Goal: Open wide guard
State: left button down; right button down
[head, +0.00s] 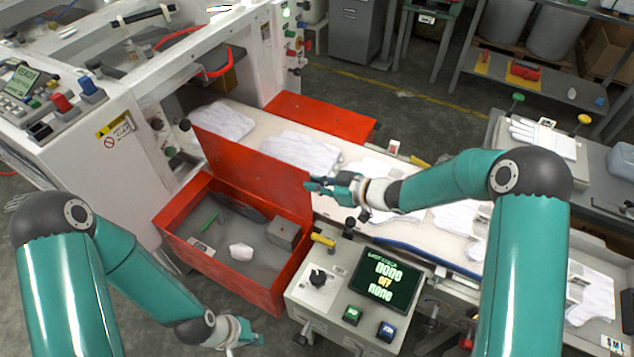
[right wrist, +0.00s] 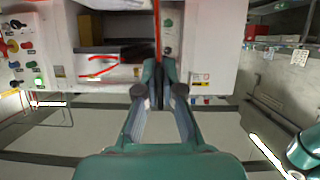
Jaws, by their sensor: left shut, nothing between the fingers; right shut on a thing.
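A wide red panel (head: 250,165), which looks like the wide guard, stands upright along the near side of the conveyor, above an open red box (head: 240,285). My right gripper (head: 312,185) is at the panel's right end and shut on its edge. In the right wrist view, a thin red edge (right wrist: 157,35) runs up from between my right fingertips (right wrist: 158,68). Which part of the panel is hinged cannot be told. My left gripper (head: 252,335) is low in front of the red box, shut and empty.
White gloves (head: 300,150) lie along the conveyor. A second red panel (head: 325,115) lies flat beyond it. A control box with a screen (head: 385,280) stands right of the red box. A grey block (head: 284,233) and a white lump (head: 241,252) lie inside the box.

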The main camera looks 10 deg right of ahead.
jog(key=shift+w+r, duration=0.2)
jog(key=shift+r, duration=0.15)
jog(key=c, duration=1.3)
grip_release()
jog(key=shift+s, duration=0.15)
jog(key=shift+f, duration=0.1)
jog(key=v, duration=1.2)
jog(key=shift+f, duration=0.15)
